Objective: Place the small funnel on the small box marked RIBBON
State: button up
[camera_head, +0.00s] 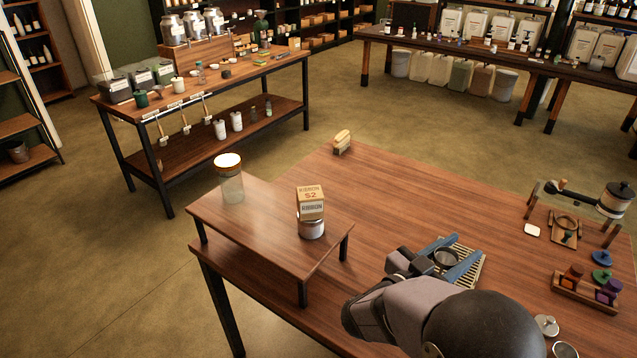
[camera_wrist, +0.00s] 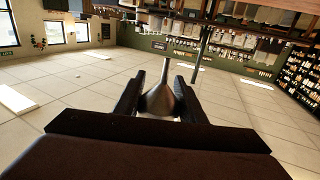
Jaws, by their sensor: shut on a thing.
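My gripper (camera_head: 448,261), with blue fingers in the head view, is to the right of the box and shut on the small funnel (camera_head: 446,258). The funnel's round, dark mouth shows between the fingers. In the wrist view the grey metal funnel (camera_wrist: 159,101) is between the dark fingertips, its narrow spout pointing up in the picture. The box is not in the wrist view.
A glass jar (camera_head: 232,184) with a lit-looking top stands left of the box on the raised shelf (camera_head: 265,225). A slatted rack (camera_head: 469,272) is beneath my gripper. The table (camera_head: 400,190) is clear between box and rack.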

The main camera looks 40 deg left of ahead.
jog(key=w+a+r+n+t+y+p, duration=0.1)
jog(key=w+a+r+n+y, duration=0.1)
jog(key=a+r+y, duration=0.4)
jog(key=w+a+r+n+y+p, duration=0.1)
jog(key=w+a+r+n, duration=0.25)
jog(key=a, duration=0.35)
jog(key=s+a+r+n+g+y, duration=0.2)
jog(key=a+r+n+y, duration=0.3)
jog(key=a+r+y, duration=0.65)
jog(key=n+g+y+p, duration=0.3)
jog(key=n+g, duration=0.2)
jog(key=g, duration=0.1)
send_over(297, 189)
jog(key=shift+f, duration=7.75)
jog(key=shift+f, duration=0.25)
jog(key=o, duration=1)
jog(key=shift+r, duration=0.1)
